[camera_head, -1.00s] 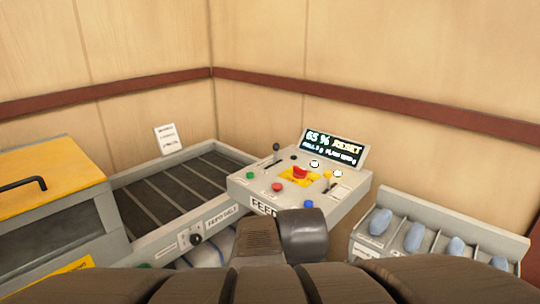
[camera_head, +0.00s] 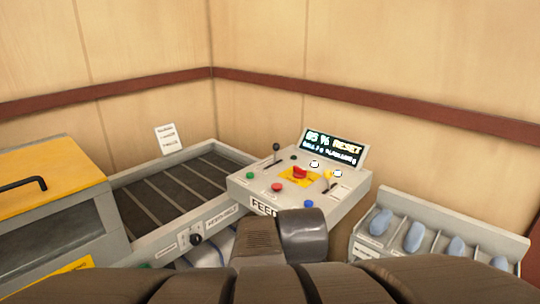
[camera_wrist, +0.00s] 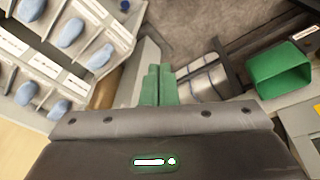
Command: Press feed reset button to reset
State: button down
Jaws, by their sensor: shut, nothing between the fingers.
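No readable label marks one as reset. My gripper (camera_wrist: 158,75) shows in the wrist view with its green fingers together and empty. In the head view my arm hides it.
A slatted feed belt (camera_head: 180,185) lies left of the panel, beside a yellow-topped cabinet (camera_head: 45,170). A rack (camera_head: 375,250) with blue pieces stands on the right; it also shows in the wrist view (camera_wrist: 90,30). A green open container (camera_wrist: 280,70) is right of my fingers.

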jog(key=w+a+r+t+y+b, duration=0.2)
jog(key=w+a+t+y+b, duration=0.15)
jog(key=w+a, duration=1.2)
jog(key=w+a+r+y+b, duration=0.1)
jog(key=w+a+y, duration=0.1)
jog(key=a, duration=0.8)
jog(key=w+a+r+m+y+b, duration=0.1)
jog(key=w+a, duration=0.4)
jog(key=a, duration=0.6)
jog(key=shift+w+a+r+m+y+b, duration=0.25)
jog(key=shift+m+y+b, duration=0.1)
jog(key=shift+b, duration=0.35)
jog(key=shift+w, duration=0.1)
